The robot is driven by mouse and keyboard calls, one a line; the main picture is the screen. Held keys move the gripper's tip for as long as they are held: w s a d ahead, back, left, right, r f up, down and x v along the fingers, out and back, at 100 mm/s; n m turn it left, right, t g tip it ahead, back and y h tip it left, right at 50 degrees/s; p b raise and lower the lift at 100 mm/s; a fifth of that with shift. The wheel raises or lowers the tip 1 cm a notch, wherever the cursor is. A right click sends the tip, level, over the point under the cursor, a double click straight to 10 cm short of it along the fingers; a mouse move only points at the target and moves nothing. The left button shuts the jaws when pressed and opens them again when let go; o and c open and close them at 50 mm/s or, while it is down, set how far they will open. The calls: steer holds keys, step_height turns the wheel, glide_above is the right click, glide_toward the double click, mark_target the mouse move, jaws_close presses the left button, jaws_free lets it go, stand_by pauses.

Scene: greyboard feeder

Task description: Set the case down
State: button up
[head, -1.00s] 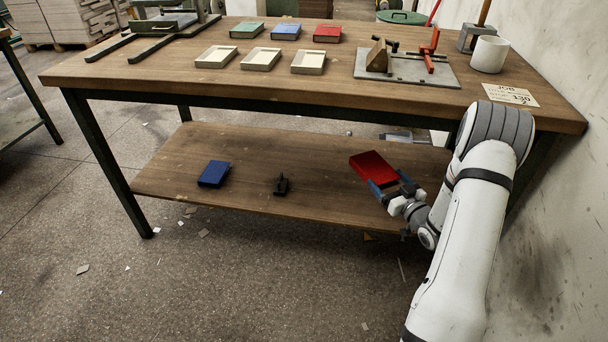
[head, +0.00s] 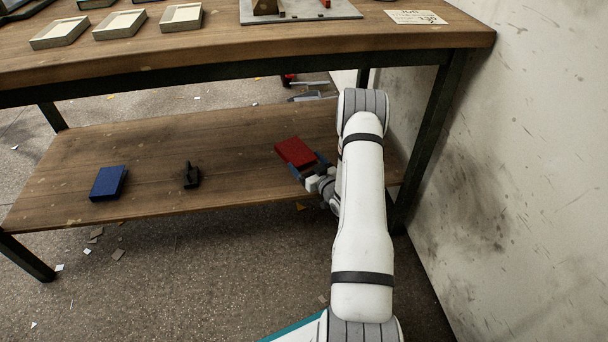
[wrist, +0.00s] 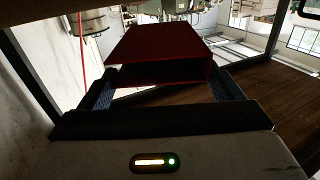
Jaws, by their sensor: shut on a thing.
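A red case (head: 295,152) is between the fingers of my gripper (head: 309,165), over the right part of the lower shelf (head: 150,155). In the wrist view the red case (wrist: 165,58) sits between the two blue fingers (wrist: 165,90), its open, dark side toward the camera. My gripper is shut on it. In the head view the case looks a little above the shelf boards, but I cannot tell whether it touches them. The finger contacts are partly hidden in the head view.
A blue case (head: 108,183) and a small black tool (head: 191,175) lie on the shelf to the left. The shelf between the tool and my gripper is clear. The tabletop (head: 250,50) hangs above, with a table leg (head: 428,140) and a wall (head: 520,170) at right.

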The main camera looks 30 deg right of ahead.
step_height(320, 180, down, 5)
steer(key=shift+r+b, duration=0.15)
steer(key=shift+b, duration=0.75)
steer(key=shift+r, duration=0.15)
steer(key=o, duration=0.5)
steer(key=shift+f, duration=0.25)
steer(key=o, duration=0.3)
steer(key=shift+r, duration=0.15)
